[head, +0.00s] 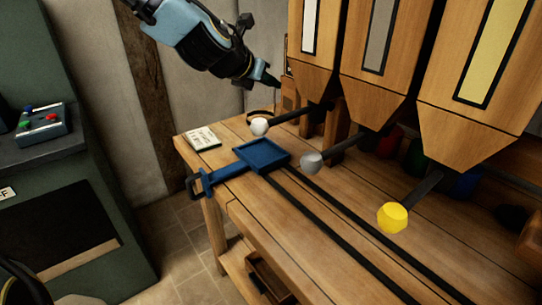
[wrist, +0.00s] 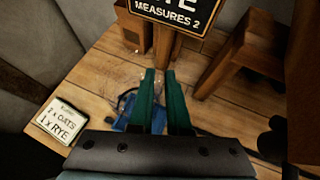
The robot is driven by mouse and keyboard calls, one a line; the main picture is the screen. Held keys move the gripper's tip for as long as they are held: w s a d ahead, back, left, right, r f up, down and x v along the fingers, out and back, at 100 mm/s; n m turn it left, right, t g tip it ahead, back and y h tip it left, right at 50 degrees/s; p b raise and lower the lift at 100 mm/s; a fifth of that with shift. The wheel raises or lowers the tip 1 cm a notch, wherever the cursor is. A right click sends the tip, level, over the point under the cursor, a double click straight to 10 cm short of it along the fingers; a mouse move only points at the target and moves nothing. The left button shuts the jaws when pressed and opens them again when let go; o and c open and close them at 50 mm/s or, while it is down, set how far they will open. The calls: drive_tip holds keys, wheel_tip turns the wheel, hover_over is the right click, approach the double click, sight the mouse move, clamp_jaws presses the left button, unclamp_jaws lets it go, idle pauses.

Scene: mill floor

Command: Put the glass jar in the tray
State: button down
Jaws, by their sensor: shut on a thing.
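My gripper (head: 268,81) is raised above the far left end of the bench in the head view. Its two green fingers show in the wrist view (wrist: 160,73), with a narrow gap between them. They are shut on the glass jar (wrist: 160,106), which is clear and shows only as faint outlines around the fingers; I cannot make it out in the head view. The blue tray (head: 271,148) sits on the bench at the far end of two dark rails, below my gripper and nearer to the head camera. I see nothing in it.
Wooden hoppers (head: 379,58) stand along the right, with levers ending in white (head: 259,126), grey (head: 311,162) and yellow (head: 392,217) knobs. A written card (head: 203,138) lies left of the tray; it also shows in the wrist view (wrist: 62,119). A green control cabinet (head: 60,165) stands left.

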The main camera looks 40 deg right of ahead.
sight(267, 117)
wheel_tip(267, 117, down, 10)
drive_tip(key=shift+r+p, duration=0.2)
drive_tip(key=shift+p, duration=0.25)
drive_tip(key=shift+f, duration=0.2)
drive_tip(key=c, duration=0.9)
unclamp_jaws()
drive_tip(key=shift+a+r, duration=0.2)
drive_tip(key=shift+r, duration=0.15)
drive_tip(key=v, duration=1.1)
drive_tip(key=shift+s+a+r, duration=0.1)
drive_tip(key=shift+s+a, duration=0.05)
drive_tip(key=shift+a, duration=0.1)
